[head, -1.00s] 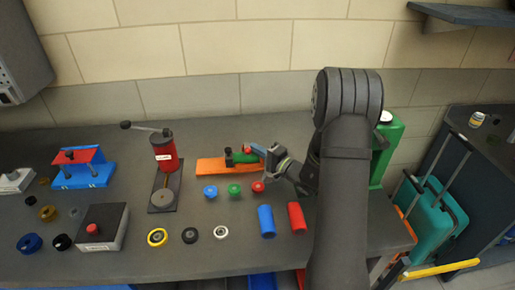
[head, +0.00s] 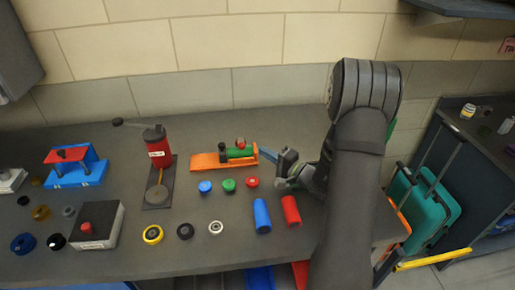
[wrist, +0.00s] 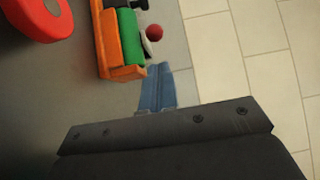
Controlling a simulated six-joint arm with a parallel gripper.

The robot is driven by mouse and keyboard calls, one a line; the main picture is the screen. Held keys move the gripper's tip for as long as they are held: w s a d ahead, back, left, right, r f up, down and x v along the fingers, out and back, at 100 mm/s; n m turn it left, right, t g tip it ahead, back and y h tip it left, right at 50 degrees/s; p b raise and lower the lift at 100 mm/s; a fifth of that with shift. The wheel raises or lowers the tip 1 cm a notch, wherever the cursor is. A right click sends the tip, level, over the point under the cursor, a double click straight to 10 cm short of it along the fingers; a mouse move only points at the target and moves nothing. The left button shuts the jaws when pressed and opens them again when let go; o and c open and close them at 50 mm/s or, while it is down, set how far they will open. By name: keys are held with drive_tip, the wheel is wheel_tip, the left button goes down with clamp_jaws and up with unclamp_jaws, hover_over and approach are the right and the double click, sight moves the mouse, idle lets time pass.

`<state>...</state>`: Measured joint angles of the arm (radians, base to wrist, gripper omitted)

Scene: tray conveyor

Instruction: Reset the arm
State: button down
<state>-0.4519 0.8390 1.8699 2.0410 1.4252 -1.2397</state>
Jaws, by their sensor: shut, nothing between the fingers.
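My gripper (head: 268,155) is at the right end of the orange fixture (head: 207,162), with its blue fingers close together and nothing between them. In the wrist view the blue fingers (wrist: 157,75) are side by side, just beyond the end of the orange fixture (wrist: 124,73). A green cylinder (head: 236,153) lies in the fixture, with a red ball (head: 241,141) behind it. They also show in the wrist view as a green cylinder (wrist: 129,38) and a red ball (wrist: 154,32). I cannot tell whether the fingertips touch the fixture.
Blue, green and red caps (head: 229,185) lie in front of the fixture. A red hand-cranked press (head: 159,150) stands to the left. A tiled wall (head: 200,90) closes off the back.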

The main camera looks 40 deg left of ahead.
drive_tip(key=shift+d, duration=0.45)
drive_tip(key=shift+a, duration=0.15)
drive_tip(key=shift+a, duration=0.3)
drive_tip(key=a, duration=0.4)
drive_tip(key=shift+w+r, duration=0.25)
drive_tip(key=shift+w, duration=0.05)
drive_tip(key=w+a+r+m+h, duration=0.1)
drive_tip(key=w+a+r, duration=0.3)
drive_tip(key=a, duration=0.4)
drive_tip(key=shift+w+a, duration=0.15)
drive_tip(key=shift+w, duration=0.45)
drive_tip(key=shift+h, duration=0.3)
